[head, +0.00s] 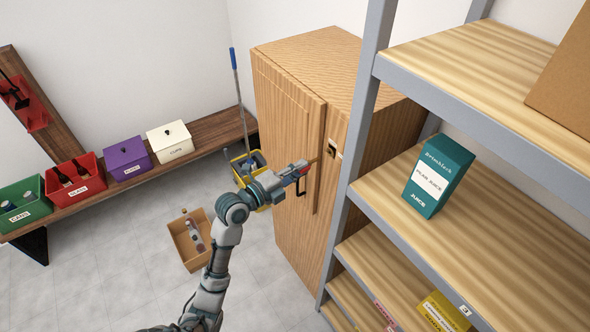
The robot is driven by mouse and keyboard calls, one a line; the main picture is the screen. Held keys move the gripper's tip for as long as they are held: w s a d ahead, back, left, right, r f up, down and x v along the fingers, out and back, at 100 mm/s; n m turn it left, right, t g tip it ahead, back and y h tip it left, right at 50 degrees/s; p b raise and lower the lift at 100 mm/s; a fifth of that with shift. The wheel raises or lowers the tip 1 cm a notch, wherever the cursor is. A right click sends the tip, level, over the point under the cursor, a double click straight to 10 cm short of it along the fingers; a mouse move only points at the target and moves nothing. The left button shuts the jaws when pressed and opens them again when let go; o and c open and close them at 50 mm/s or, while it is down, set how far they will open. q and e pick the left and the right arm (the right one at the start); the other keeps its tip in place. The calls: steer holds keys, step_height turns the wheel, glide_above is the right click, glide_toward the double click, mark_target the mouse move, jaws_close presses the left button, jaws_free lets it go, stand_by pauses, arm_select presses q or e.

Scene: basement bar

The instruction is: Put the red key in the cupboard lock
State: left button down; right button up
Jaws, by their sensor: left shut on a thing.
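The wooden cupboard (291,222) stands upright and closed in the middle of the head view. Its dark lock plate with a lighter centre (332,149) sits near the door's right edge. My left gripper (300,177) is in front of the door, to the left of the lock and slightly lower. It is shut on the red key (299,167), of which only a small red part shows between the fingers. The key seems to point toward the lock. I cannot tell whether its tip touches the lock. My right gripper is out of view.
Grey metal shelving (362,125) with wooden boards stands close on the right, holding a teal juice carton (438,176). A bench (205,137) with labelled bins runs along the left wall. A mop bucket (237,166) stands behind my arm; a cardboard box (185,243) lies on the floor.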

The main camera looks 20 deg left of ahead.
arm_select(q)
steer(key=shift+w+d, duration=0.35)
steer(key=shift+w, duration=0.3)
steer(key=shift+w+d, duration=0.25)
steer(key=shift+x, duration=2.1)
steer(key=shift+d, duration=0.2)
steer(key=shift+f, duration=0.1)
